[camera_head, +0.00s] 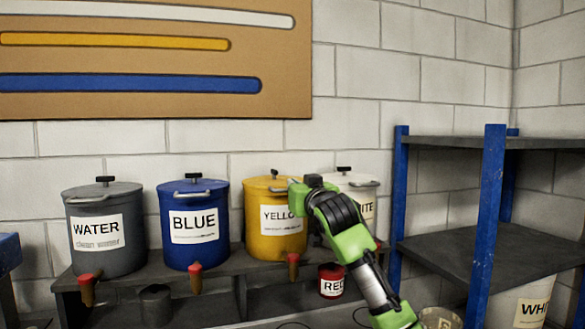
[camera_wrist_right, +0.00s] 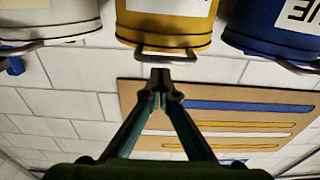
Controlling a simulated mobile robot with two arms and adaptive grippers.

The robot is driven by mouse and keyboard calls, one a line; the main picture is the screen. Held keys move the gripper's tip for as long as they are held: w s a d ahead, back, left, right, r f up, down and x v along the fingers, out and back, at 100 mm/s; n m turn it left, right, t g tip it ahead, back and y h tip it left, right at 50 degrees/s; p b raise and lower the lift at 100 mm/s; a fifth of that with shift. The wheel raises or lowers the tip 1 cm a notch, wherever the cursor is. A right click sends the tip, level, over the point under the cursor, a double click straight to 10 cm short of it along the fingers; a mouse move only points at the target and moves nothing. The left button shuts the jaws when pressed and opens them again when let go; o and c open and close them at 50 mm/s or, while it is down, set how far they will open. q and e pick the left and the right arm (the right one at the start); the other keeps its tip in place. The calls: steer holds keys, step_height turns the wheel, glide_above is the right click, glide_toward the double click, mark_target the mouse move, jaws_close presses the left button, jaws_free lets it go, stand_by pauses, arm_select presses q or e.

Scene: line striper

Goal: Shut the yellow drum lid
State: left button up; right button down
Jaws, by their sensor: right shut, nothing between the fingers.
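The yellow drum (camera_head: 262,240) stands on the dark bench between the blue and white drums. Its lid (camera_head: 262,182) with a black knob appears to lie flat on top, but I cannot tell whether it is fully seated. My right gripper (camera_head: 291,186) is at the drum's upper right side, partly hidden by its own wrist. In the right wrist view, which is upside down, the shut, empty fingertips (camera_wrist_right: 160,76) point at the metal handle (camera_wrist_right: 166,54) on the front of the yellow drum (camera_wrist_right: 166,28). I cannot tell whether they touch. My left gripper is out of view.
A blue drum (camera_head: 195,249) and a grey water drum (camera_head: 105,259) stand to the left. A white drum (camera_head: 358,188) is partly behind my arm. A blue-posted shelf (camera_head: 490,220) stands at the right. A red can (camera_head: 331,272) sits low in front.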

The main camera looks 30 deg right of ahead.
arm_select(q)
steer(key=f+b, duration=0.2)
steer(key=b, duration=0.1)
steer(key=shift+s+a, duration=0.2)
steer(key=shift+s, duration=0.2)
arm_select(e)
steer(key=f+v, duration=0.1)
steer(key=v, duration=0.8)
steer(key=shift+s+f, duration=0.15)
steer(key=shift+f, duration=0.15)
